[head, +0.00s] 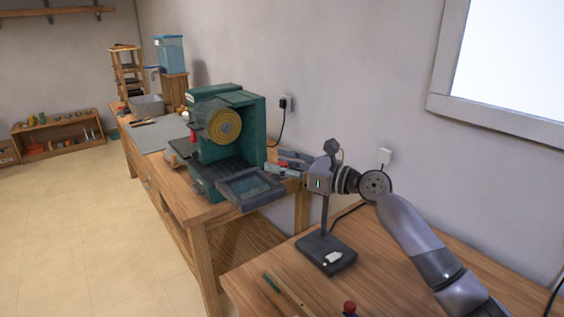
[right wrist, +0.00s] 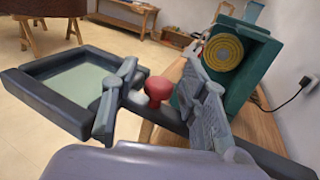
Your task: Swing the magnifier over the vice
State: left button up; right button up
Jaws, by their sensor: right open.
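The magnifier has a dark square frame around a pale lens (head: 250,186), held out on an arm from an upright post on a dark base (head: 326,253). Its frame and lens fill the left of the right wrist view (right wrist: 85,85). A red knob (right wrist: 157,89) stands on the arm beside the frame. My right gripper (head: 284,164) is open, with its fingers on either side of the knob; contact cannot be told. I cannot make out the vice; a red-topped part (head: 349,307) is cut off at the bottom edge. My left gripper is out of view.
A green machine with a yellow disc (head: 225,126) stands on the far bench, close behind the lens frame. A wall with a socket (head: 385,157) runs along the right.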

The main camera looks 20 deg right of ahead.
grip_shut()
dwell(0.5)
dwell(0.4)
